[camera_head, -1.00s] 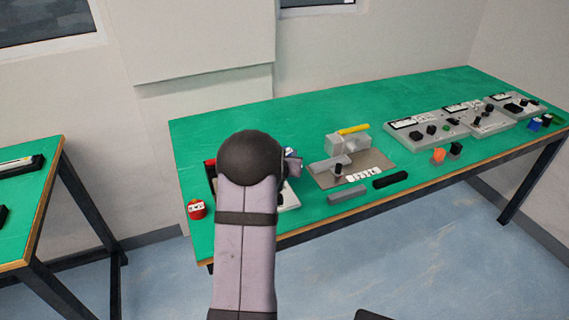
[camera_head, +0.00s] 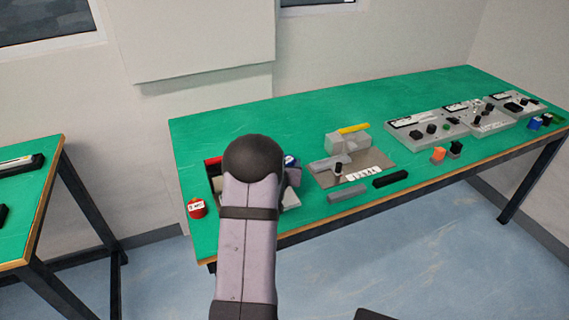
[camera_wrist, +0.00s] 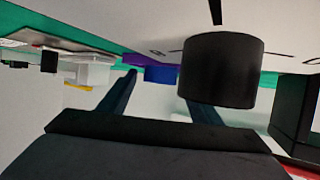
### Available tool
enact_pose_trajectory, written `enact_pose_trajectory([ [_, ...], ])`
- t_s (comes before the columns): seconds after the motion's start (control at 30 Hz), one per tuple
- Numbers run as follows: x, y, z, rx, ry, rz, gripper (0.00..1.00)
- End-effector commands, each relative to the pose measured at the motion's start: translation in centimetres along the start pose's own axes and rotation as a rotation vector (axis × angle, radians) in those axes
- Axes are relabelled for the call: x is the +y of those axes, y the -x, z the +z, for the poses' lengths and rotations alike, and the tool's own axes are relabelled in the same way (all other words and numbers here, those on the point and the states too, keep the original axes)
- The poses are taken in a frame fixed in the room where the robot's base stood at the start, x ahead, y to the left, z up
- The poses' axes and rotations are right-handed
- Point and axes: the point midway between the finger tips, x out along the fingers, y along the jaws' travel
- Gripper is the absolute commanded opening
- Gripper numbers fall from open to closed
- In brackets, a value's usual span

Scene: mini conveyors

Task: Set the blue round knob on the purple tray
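In the wrist view, my gripper (camera_wrist: 160,84) has its two dark fingers spread apart, with nothing seen clamped between them. A blue round piece (camera_wrist: 160,74), likely the blue knob, shows beyond and between the fingertips, apart from the left finger. A purple surface (camera_wrist: 146,59), likely the tray, shows just behind it; whether they touch is unclear. A large black cylinder (camera_wrist: 222,70) close to the camera hides part of the right finger. In the head view, my arm hides the gripper; a small blue and white piece (camera_head: 290,161) shows just right of it.
On the green table (camera_head: 235,122) are a red roll (camera_head: 197,209) to the left, a grey fixture with a yellow bar (camera_head: 353,129) to the right, a grey block (camera_head: 347,192), a black block (camera_head: 390,178) and control panels farther right. The back left of the table is clear.

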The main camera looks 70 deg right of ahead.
Motion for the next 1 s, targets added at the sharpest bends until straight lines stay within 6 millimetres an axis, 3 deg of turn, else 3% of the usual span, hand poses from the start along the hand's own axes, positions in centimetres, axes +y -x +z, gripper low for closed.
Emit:
enact_pose_trajectory([
  [0.47, 0.0, 1.0, -0.3, 0.000, 0.000, 0.000, 0.58],
  [1.0, 0.0, 9.3, -0.3, 0.001, 0.000, -0.001, 0.58],
])
